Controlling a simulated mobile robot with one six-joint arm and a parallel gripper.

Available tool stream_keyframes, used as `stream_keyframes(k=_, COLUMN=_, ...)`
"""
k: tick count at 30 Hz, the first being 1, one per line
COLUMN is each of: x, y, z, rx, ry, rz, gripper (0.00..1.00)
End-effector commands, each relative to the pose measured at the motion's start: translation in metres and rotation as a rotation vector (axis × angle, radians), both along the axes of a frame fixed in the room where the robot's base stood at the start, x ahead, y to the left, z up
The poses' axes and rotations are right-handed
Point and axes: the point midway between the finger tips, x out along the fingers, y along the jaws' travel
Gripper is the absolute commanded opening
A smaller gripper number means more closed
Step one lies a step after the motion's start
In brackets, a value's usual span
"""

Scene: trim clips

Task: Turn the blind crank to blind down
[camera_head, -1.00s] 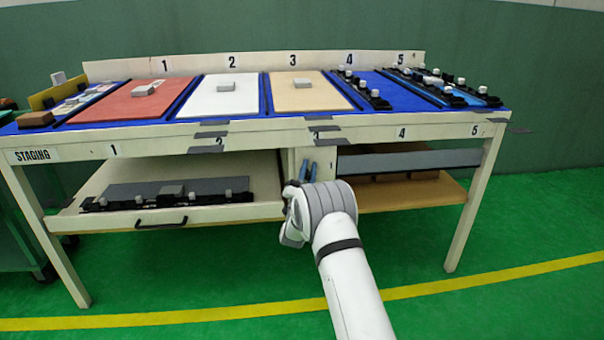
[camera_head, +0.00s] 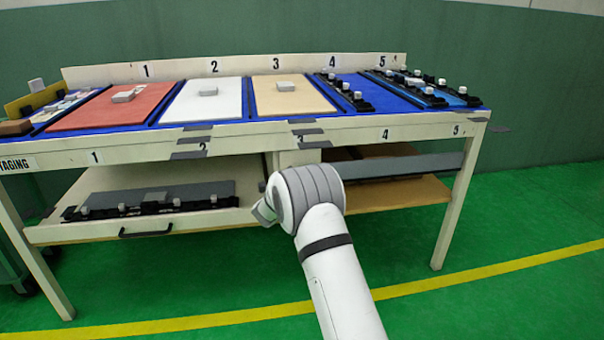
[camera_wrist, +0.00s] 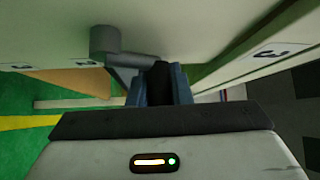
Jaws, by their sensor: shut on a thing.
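In the wrist view, a grey crank hub (camera_wrist: 105,40) stands out from the cream panel. A grey crank arm (camera_wrist: 136,60) runs from it toward the fingers. My gripper (camera_wrist: 160,84) has blue fingers shut on the dark crank handle (camera_wrist: 160,78). In the head view, my own wrist hides the fingers and the crank, which are near the divider under label 3. A grey panel (camera_head: 403,166), perhaps the blind, spans the upper part of the opening under labels 4 and 5. A lower shelf shows below it.
The table top (camera_head: 300,122) holds coloured panels and small fittings. A pulled-out drawer (camera_head: 240,216) with a dark handle (camera_head: 146,230) lies left of my wrist. Green floor is clear in front and to the right.

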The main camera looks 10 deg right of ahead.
Motion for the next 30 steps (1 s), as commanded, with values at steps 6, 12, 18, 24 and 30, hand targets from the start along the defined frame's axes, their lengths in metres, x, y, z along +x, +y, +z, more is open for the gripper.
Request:
stream_keyframes(k=6, x=0.001, y=-0.01, z=-0.002, rx=0.206, ry=-0.007, rz=-0.002, gripper=0.0)
stream_keyframes(k=12, x=0.0, y=-0.017, z=-0.01, rx=0.395, ry=-0.005, rz=-0.002, gripper=0.0)
stream_keyframes(k=18, x=0.0, y=-0.022, z=-0.019, rx=0.585, ry=-0.004, rz=-0.004, gripper=0.0)
stream_keyframes(k=24, x=0.0, y=-0.025, z=-0.03, rx=0.775, ry=-0.003, rz=-0.004, gripper=0.0)
stream_keyframes(k=30, x=0.0, y=-0.026, z=-0.04, rx=0.965, ry=-0.004, rz=-0.005, gripper=0.0)
